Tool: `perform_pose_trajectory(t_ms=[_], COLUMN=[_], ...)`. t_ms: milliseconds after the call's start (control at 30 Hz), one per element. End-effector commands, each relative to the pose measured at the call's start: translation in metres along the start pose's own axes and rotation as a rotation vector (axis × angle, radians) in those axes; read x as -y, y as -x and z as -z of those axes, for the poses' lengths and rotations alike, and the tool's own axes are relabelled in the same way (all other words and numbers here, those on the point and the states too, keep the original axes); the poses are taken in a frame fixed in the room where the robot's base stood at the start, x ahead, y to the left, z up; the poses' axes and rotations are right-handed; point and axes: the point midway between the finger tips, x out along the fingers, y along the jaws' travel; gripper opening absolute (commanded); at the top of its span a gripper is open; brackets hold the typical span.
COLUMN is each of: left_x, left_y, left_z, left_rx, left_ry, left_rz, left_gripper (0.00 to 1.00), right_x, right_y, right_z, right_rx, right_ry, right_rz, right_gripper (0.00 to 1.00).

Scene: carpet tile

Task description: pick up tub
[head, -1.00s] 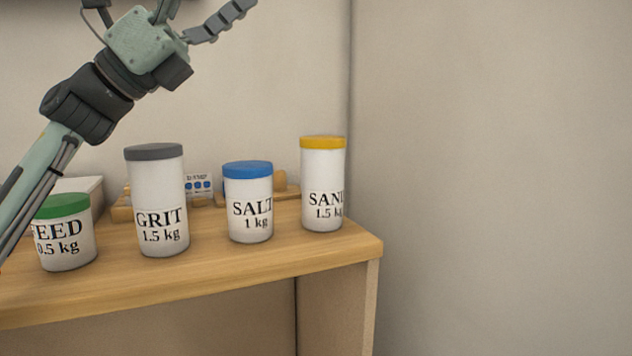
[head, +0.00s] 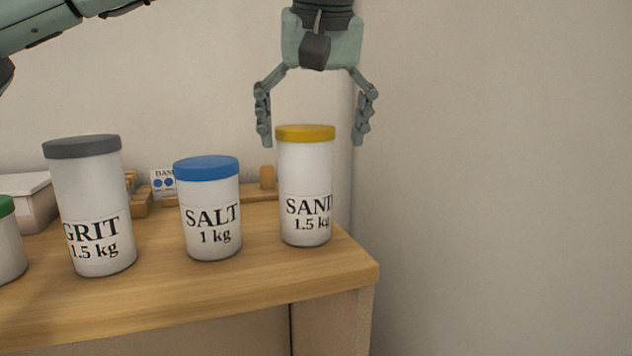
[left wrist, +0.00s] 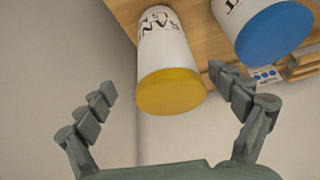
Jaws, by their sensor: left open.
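The SAND tub (head: 305,185), white with a yellow lid, stands upright near the right end of the wooden shelf. The SALT tub (head: 210,215) with a blue lid stands to its left. The GRIT tub (head: 92,200) with a grey lid is further left, and a green-lidded tub (head: 8,245) is cut off at the left edge. My left gripper (head: 314,140) is open and points down, its fingers on either side of the yellow lid in the head view. In the left wrist view the yellow lid (left wrist: 171,92) lies between the open fingers, with nothing held. My right gripper is not visible.
The wooden shelf (head: 180,300) ends just right of the SAND tub, with a wall beyond. Behind the tubs are a small card with blue dots (head: 162,183), wooden pieces (head: 267,177) and a pale box (head: 30,200). The shelf's front strip is clear.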

Motion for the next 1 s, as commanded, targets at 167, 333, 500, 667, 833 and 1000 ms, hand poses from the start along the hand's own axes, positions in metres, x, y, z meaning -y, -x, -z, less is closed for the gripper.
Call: perform_pose_trajectory(t_ms=[167, 333, 500, 667, 833, 1000], left_x=[0.002, 0.008, 0.007, 0.007, 0.007, 0.007], left_y=[-0.022, -0.048, -0.066, -0.068, -0.068, -0.068], left_z=[-0.001, 0.001, 0.001, 0.001, 0.001, 0.001], left_rx=[0.005, 0.005, 0.005, 0.005, 0.005, 0.005], left_ry=[0.000, 0.001, 0.000, 0.001, 0.001, 0.001], left_rz=[-0.002, -0.003, -0.005, -0.006, -0.006, -0.006], left_gripper=[0.93, 0.93, 0.93, 0.93, 0.86, 0.65], right_x=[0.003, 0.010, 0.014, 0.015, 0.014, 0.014], right_y=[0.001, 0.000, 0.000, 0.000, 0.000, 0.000], right_z=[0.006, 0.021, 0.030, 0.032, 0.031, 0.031], right_rx=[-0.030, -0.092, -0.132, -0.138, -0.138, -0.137], right_ry=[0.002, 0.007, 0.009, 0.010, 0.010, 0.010], right_rz=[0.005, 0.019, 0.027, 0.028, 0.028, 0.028], right_gripper=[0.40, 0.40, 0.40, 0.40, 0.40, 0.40])
